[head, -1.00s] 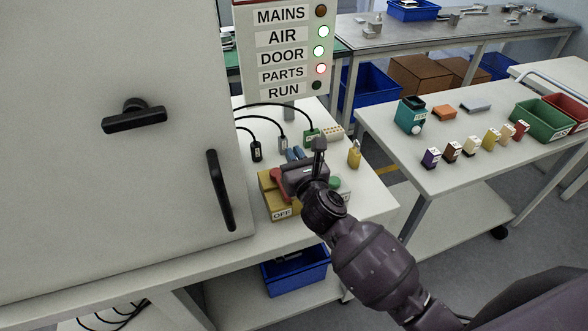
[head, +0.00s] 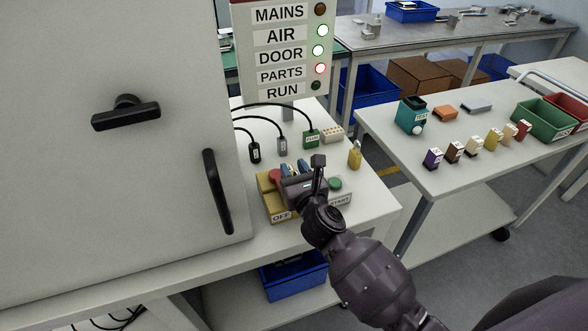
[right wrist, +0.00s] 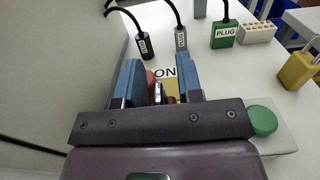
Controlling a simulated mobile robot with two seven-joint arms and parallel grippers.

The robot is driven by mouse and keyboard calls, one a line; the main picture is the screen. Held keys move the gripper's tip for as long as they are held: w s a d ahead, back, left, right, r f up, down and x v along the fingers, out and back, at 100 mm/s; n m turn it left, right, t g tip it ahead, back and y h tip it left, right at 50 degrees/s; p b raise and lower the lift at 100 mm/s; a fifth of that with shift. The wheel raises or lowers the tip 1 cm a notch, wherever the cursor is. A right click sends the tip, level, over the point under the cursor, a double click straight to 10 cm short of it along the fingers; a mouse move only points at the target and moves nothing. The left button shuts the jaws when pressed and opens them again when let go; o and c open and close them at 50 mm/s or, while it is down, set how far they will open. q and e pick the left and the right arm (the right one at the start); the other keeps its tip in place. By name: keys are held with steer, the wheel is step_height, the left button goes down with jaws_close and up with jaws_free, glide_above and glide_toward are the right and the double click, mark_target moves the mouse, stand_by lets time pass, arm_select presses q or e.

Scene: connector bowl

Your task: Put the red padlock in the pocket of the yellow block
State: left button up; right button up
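The yellow block (head: 266,190), with an OFF label on its front, sits on the bench beside the grey cabinet. A red part (head: 275,176) shows on it, partly covered by my right gripper (head: 290,168). I cannot tell whether this red part is the padlock. In the right wrist view, my right gripper (right wrist: 160,83) has its blue fingers apart. Between and beyond them are the red part (right wrist: 151,78), a small dark shiny piece and an ON label on yellow. The pocket is hidden. My left gripper is out of view.
A yellow padlock (head: 355,157) stands to the right on the bench. A green START button (head: 335,184) is right of the gripper. Corded plugs, including a green one (head: 311,139), lie behind. The grey cabinet (head: 130,180) blocks the left side.

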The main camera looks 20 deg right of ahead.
steer(key=shift+r, duration=0.25)
steer(key=shift+s+f, duration=0.1)
steer(key=shift+s, duration=0.2)
steer(key=s, duration=1.1)
steer(key=shift+s+d, duration=0.2)
